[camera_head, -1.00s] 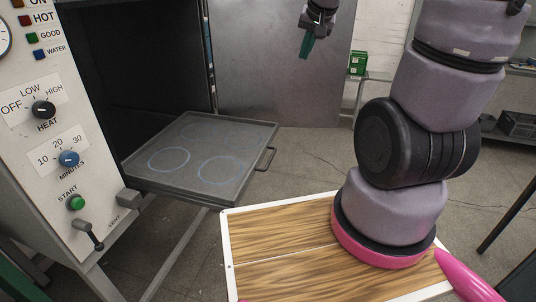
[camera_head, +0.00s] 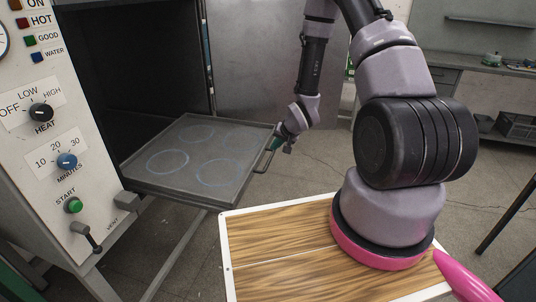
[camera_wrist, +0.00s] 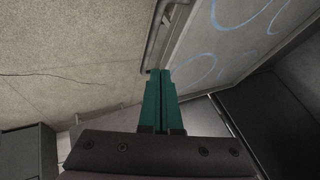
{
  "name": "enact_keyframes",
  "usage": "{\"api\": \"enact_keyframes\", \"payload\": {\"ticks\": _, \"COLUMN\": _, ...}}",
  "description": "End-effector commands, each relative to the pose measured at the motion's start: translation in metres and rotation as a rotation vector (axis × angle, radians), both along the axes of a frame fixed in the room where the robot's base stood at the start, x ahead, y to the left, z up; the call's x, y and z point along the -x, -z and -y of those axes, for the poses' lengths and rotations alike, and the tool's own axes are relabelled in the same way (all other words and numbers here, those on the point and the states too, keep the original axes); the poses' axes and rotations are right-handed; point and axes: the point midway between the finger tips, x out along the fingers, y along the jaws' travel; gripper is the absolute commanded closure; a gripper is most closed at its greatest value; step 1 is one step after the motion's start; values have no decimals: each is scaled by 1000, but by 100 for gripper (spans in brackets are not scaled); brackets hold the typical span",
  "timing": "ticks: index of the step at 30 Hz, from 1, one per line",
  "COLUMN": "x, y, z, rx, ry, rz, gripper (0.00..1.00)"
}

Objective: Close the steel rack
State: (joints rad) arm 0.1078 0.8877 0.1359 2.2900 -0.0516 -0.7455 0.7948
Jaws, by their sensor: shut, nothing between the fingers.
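The steel rack (camera_head: 190,170) is a flat grey tray with pale blue ring marks, drawn out of the dark oven chamber of the machine. Its handle (camera_head: 268,158) is on the outer right edge. My gripper (camera_head: 278,142) is at that edge beside the handle, with green fingers. In the wrist view the two green fingers of my gripper (camera_wrist: 166,75) are together with nothing between them, their tips close to the handle bar (camera_wrist: 157,40). The rack also shows at the right of the wrist view (camera_wrist: 215,55). I cannot tell whether the fingers touch the handle.
The control panel (camera_head: 50,120) with knobs stands left of the open chamber (camera_head: 130,70). The open steel door (camera_head: 262,60) stands behind the rack. A wood-topped board (camera_head: 275,250) lies in front. Bare concrete floor (camera_head: 310,165) is right of the rack.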

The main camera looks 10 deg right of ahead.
Motion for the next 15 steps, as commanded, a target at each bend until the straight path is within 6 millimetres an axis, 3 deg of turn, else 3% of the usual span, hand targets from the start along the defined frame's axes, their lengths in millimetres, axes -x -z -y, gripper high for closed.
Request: {"api": "enact_keyframes", "payload": {"ticks": 15, "x": -44, "y": 64, "z": -18, "rx": 0, "ry": -3, "rz": 2, "gripper": 100}}
